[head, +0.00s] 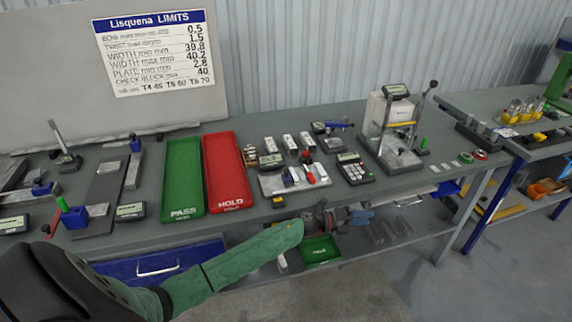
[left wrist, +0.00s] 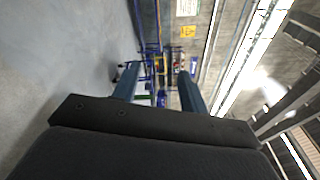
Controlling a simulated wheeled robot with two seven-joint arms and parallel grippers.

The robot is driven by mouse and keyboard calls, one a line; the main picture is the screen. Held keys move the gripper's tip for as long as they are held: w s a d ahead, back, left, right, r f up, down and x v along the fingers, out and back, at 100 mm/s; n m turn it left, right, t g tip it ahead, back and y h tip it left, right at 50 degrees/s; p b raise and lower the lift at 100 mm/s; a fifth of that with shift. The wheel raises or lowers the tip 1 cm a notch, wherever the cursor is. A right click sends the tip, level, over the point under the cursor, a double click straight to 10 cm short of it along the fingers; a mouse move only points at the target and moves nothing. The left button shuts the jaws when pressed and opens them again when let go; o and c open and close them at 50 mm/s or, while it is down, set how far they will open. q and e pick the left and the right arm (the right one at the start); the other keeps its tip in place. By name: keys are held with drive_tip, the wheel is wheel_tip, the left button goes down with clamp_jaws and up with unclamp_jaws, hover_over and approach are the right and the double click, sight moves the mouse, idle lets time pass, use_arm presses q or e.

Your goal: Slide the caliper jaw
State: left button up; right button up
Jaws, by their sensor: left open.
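No caliper can be made out for certain in the head view. A candidate is the small dark tool with a display and a blue part (head: 335,126) at the back of the bench. Other candidates are the grey bars at the left, with a blue block (head: 73,216) under a green knob and a readout (head: 130,211) beside it. My left gripper (head: 364,214) is past the end of my green sleeve, in front of the bench edge and clear of the tools. In the left wrist view its two blue fingers (left wrist: 158,85) stand apart with nothing between them. My right gripper is not seen.
A green PASS tray (head: 184,178) and a red HOLD tray (head: 226,170) lie on the bench (head: 330,185). Right of them are a plate of small parts (head: 275,188), a keypad device (head: 354,168) and a tall clear-cased instrument (head: 392,130). A lower shelf (head: 400,232) runs underneath.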

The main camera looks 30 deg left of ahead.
use_arm(q)
wheel_tip(320, 180, up, 3)
drive_tip(key=a+m+g, duration=0.1)
drive_tip(key=m+g, duration=0.4)
drive_tip(key=m, duration=0.1)
wheel_tip(320, 180, up, 11)
drive_tip(key=m+g+y+p, duration=0.2)
drive_tip(key=m+g+y, duration=0.5)
drive_tip(key=y, duration=0.7)
hover_over(286, 170)
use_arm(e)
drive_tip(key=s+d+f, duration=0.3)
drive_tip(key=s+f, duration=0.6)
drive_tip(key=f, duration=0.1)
use_arm(q)
drive_tip(key=shift+f, duration=0.1)
wheel_tip(286, 170, down, 8)
drive_tip(key=p, duration=0.3)
drive_tip(key=shift+r+p, duration=0.2)
drive_tip(key=shift+p, duration=0.1)
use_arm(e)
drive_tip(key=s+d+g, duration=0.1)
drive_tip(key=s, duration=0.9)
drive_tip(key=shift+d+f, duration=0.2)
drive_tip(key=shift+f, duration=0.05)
use_arm(q)
clamp_jaws()
